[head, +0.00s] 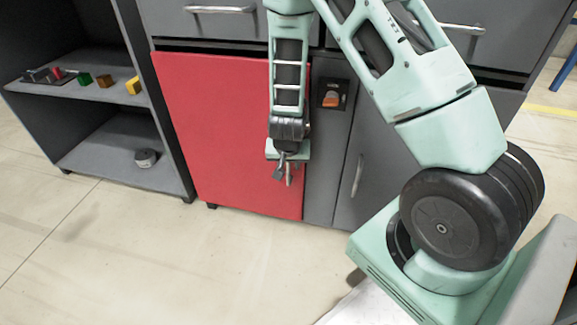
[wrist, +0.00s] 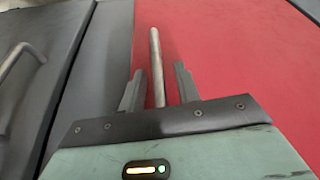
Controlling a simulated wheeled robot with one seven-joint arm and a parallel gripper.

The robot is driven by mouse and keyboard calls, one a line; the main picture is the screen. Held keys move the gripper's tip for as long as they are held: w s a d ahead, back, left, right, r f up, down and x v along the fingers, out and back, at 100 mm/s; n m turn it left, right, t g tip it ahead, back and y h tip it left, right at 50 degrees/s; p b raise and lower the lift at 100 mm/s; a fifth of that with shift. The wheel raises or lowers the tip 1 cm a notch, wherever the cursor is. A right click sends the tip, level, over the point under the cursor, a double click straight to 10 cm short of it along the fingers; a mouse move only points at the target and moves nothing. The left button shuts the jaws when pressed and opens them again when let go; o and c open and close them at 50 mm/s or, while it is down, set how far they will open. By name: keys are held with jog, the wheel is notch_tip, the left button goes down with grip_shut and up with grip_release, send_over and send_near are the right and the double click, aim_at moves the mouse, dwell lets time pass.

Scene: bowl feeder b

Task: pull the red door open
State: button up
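The red door (head: 220,125) fills the left front of the grey cabinet in the head view and looks shut. It also fills most of the wrist view (wrist: 245,60). Its handle is a grey upright bar (wrist: 155,60) near the door's edge beside the grey panel. My gripper (head: 284,177) is in front of the door's lower right part. In the wrist view my gripper (wrist: 158,85) is open, with one finger on each side of the bar and small gaps showing. My gripper partly hides the bar in the head view.
A grey panel with an orange switch (head: 331,98) is right of the door, then a grey door with a metal handle (head: 357,175). Drawers are above. An open shelf (head: 110,80) with small coloured blocks stands left. The floor (head: 190,260) before the door is clear.

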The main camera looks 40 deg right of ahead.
grip_shut()
jog(key=shift+a, duration=0.1)
